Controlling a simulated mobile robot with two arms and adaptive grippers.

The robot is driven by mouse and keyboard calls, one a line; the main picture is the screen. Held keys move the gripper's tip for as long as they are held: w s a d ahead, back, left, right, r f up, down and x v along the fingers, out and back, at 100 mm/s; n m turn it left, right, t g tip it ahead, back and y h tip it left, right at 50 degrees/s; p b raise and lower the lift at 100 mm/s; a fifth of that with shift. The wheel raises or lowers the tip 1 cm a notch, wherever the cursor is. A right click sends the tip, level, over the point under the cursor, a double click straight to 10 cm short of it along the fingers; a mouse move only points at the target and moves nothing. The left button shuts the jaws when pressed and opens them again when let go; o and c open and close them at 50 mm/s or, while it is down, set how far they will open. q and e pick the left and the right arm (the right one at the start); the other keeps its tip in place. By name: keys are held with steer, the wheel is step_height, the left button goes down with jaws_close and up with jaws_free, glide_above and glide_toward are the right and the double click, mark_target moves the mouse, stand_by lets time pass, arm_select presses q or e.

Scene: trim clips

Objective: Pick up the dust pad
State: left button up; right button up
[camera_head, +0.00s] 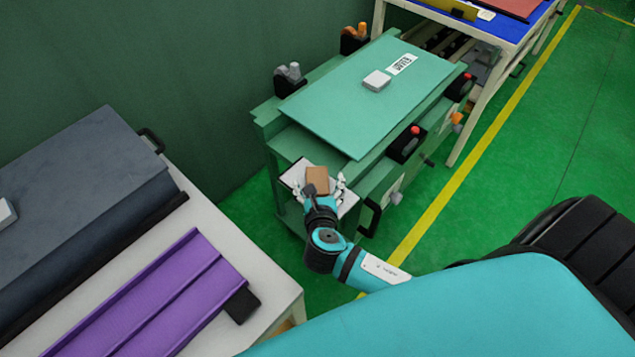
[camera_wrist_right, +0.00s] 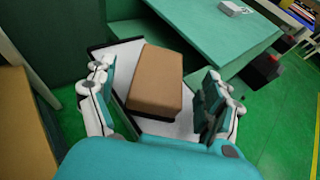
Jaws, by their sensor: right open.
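A brown block, which I take to be the dust pad (camera_head: 318,175), lies on a white tray (camera_head: 294,175) at the near end of the green fixture. My right gripper (camera_head: 325,184) is open at this block. In the right wrist view the pad (camera_wrist_right: 155,82) sits between the two spread fingers of the gripper (camera_wrist_right: 157,77), with gaps on both sides. The white tray (camera_wrist_right: 127,58) shows beneath it there. I cannot tell the exact height of the fingers over the tray. My left gripper is not in view.
The green fixture panel (camera_head: 350,105) carries a small white block (camera_head: 376,80) and a label. Black clamps with knobs line its sides. A table (camera_head: 215,225) at left holds a purple trim strip (camera_head: 150,295) and a dark grey slab (camera_head: 80,190). The green floor at right is clear.

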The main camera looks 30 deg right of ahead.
steer(key=shift+x, duration=0.8)
steer(key=c, duration=1.4)
steer(key=shift+r, duration=0.15)
